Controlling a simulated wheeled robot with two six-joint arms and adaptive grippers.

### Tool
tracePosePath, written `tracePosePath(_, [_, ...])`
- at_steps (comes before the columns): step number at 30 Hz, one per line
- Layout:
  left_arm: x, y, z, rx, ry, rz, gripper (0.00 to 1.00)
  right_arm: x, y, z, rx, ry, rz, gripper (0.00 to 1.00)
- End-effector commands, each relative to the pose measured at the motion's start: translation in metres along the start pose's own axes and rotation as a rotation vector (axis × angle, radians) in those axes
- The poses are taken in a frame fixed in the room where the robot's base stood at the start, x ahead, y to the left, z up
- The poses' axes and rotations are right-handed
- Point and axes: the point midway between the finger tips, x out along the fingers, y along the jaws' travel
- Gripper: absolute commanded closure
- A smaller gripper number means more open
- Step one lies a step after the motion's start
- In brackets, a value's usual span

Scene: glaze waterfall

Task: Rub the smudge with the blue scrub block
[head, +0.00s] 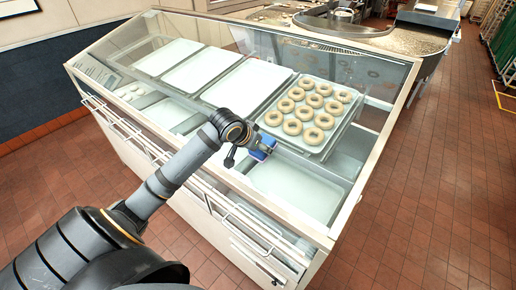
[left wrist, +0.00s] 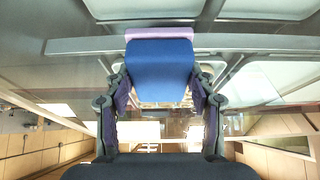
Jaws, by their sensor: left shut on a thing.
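The blue scrub block (head: 265,145) is held at the end of my left arm, just in front of the tray of ring doughnuts. My left gripper (head: 258,149) is shut on it. In the left wrist view the block (left wrist: 160,68) sits between the two fingers, with a lilac strip along its far edge. The block is at the glass display case (head: 330,236); I cannot tell whether it touches the glass. I cannot make out a smudge in either view. My right gripper is not in view.
A tray of pale ring doughnuts (head: 318,148) and empty white trays (head: 246,86) lie in the case. Rails (head: 240,213) run along its front. A counter (head: 385,40) stands behind. The tiled floor (head: 432,205) at right is clear.

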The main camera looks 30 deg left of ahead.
Motion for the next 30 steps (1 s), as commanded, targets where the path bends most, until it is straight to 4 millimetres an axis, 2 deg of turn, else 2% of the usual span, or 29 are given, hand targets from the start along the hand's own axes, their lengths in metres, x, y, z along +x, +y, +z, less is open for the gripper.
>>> tracePosePath(8, [0.000, 0.029, 0.000, -0.002, -0.001, 0.007, 0.69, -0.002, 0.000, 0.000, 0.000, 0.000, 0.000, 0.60])
tracePosePath(17, [-0.001, 0.037, 0.000, -0.001, -0.001, 0.003, 0.69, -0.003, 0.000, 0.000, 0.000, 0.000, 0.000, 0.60])
tracePosePath(25, [0.001, 0.064, 0.001, -0.003, -0.001, 0.008, 0.69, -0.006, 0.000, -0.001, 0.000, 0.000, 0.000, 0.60])
tracePosePath(30, [0.001, 0.072, 0.001, -0.001, -0.002, 0.004, 0.69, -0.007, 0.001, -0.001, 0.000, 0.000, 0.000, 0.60])
